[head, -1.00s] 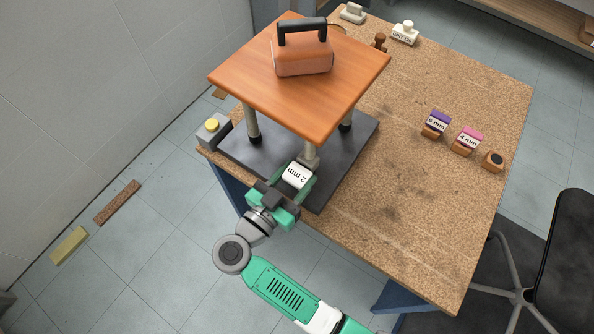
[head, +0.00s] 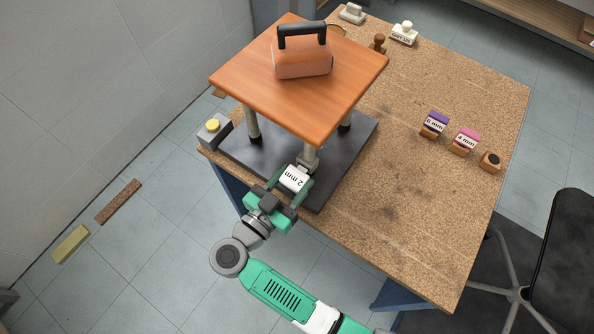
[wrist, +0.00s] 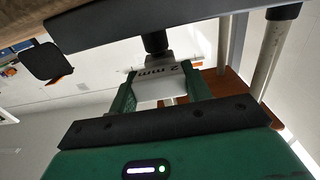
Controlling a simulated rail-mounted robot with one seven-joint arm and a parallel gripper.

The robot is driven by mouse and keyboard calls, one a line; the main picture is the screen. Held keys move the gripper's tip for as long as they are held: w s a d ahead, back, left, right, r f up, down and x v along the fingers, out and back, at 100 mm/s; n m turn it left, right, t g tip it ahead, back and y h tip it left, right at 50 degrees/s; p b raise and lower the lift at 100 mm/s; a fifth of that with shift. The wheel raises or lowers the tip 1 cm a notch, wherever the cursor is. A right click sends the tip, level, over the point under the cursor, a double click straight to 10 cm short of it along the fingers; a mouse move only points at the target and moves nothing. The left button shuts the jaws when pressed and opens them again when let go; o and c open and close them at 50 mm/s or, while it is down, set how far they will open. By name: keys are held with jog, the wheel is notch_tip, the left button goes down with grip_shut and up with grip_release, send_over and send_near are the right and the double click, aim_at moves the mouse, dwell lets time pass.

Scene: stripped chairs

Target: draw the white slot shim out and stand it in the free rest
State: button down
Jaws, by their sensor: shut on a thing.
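The white slot shim (head: 294,179), marked 2 mm, is at the foot of the near leg (head: 309,157) of a small wooden-topped stand. My gripper (head: 289,183) is shut on it, a green finger on each side. In the wrist view the shim (wrist: 163,85) sits between the fingers, its label upside down, right in front of the leg's dark end (wrist: 156,42). How far it still sits in its slot is hidden. The free rest (head: 490,162), a small brown block with a dark top, stands empty at the bench's right side.
A purple 6 mm shim (head: 436,121) and a pink 4 mm shim (head: 465,139) stand in rests beside the free one. An orange handled block (head: 302,58) sits on the stand's top (head: 340,85). A yellow-button box (head: 212,128) is at left. The bench's middle is clear.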

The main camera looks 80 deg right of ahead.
jog(key=shift+p+v, duration=0.65)
jog(key=shift+v, duration=1.55)
